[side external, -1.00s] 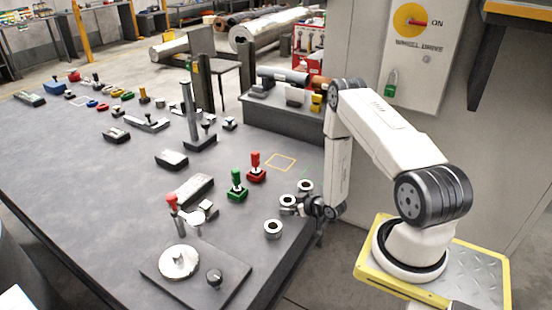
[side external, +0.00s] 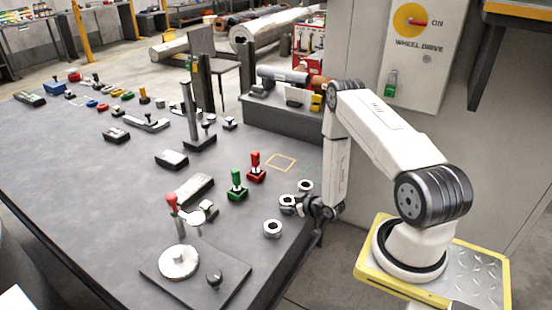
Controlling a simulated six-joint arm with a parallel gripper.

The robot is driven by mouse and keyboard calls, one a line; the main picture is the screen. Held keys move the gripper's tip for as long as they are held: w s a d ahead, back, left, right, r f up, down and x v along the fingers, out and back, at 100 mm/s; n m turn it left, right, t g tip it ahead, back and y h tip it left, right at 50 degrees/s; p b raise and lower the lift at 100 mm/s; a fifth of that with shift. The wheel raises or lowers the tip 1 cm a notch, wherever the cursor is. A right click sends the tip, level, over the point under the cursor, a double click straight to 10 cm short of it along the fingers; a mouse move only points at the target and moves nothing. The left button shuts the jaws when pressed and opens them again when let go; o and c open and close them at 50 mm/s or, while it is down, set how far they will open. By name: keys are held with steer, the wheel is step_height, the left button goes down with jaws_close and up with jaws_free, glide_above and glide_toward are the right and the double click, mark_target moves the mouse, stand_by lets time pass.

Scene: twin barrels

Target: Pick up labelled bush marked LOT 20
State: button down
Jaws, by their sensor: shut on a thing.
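Several grey metal ring-shaped bushes stand at the table's right edge. One bush (side external: 288,202) is right at my gripper (side external: 301,207), one (side external: 305,186) is just behind it, and one (side external: 272,229) stands apart, nearer the front. My gripper is low at table height and shut on the bush at its left. The fingertips are small and partly hidden among the bushes. No LOT marking can be read on any bush, so I cannot tell which is LOT 20.
A red-handled block (side external: 255,168) and a green-handled block (side external: 236,186) stand left of the bushes. A plate with a round disc (side external: 179,262) lies in front. The dark table (side external: 120,200) has free room on its left.

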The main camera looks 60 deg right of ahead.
steer(key=shift+r, duration=0.25)
steer(key=shift+r, duration=0.8)
steer(key=s+a+r, duration=0.6)
steer(key=s+r, duration=0.5)
steer(key=s, duration=0.1)
steer(key=shift+s, duration=0.25)
steer(key=shift+f, duration=0.1)
